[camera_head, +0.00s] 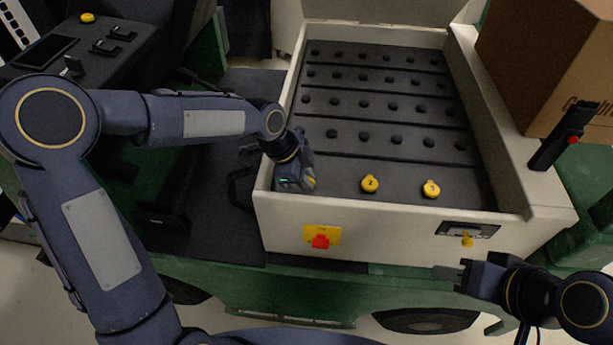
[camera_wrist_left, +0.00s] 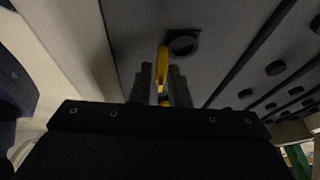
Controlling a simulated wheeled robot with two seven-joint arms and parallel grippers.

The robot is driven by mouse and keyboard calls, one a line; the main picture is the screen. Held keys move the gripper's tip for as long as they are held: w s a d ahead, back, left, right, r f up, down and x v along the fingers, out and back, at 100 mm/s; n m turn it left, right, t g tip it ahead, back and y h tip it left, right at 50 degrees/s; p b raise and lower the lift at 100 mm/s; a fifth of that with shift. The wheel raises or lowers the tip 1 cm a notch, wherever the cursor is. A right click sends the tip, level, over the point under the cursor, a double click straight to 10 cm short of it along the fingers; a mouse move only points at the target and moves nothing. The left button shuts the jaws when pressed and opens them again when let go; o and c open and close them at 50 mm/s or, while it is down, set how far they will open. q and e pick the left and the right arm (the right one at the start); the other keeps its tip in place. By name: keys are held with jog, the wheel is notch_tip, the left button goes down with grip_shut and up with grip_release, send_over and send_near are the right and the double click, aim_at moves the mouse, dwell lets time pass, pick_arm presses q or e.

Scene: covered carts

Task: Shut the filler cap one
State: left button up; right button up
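Filler cap one is a yellow cap at the front left of the cart's dark top. In the head view only a yellow bit of it (camera_head: 311,182) shows beside my left gripper (camera_head: 297,180). In the left wrist view the cap (camera_wrist_left: 162,65) stands up edge-on beside a dark round filler opening (camera_wrist_left: 183,45), which is uncovered. The fingers of my left gripper (camera_wrist_left: 162,82) are on either side of the cap, close together; I cannot tell whether they press on it. My right gripper (camera_head: 450,274) is open and empty in front of the cart's front right corner.
Yellow caps two (camera_head: 370,184) and three (camera_head: 431,189) sit to the right on the same panel. The pale cart rim (camera_head: 400,212) borders it. A red knob (camera_head: 320,241) and a yellow-handled latch (camera_head: 467,239) are on the front. A cardboard box (camera_head: 550,60) stands at right.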

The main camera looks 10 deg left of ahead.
pick_arm(q)
grip_shut()
jog(key=shift+w+r+g+p, duration=0.2)
jog(key=shift+g+p, duration=0.1)
jog(key=shift+p, duration=0.3)
jog(key=g+p, duration=0.1)
jog(key=p, duration=0.1)
jog(key=w+g+p, duration=0.1)
jog(key=shift+r+n+p, duration=0.1)
jog(key=shift+n+p, duration=0.2)
jog(key=shift+p, duration=0.05)
jog(key=shift+w+f+n+g+p, duration=0.2)
jog(key=shift+w+n+g+p, duration=0.15)
jog(key=shift+g+p, duration=0.65)
jog(key=shift+w+f+g, duration=0.15)
jog(key=shift+w+g, duration=0.2)
jog(key=shift+g, duration=0.65)
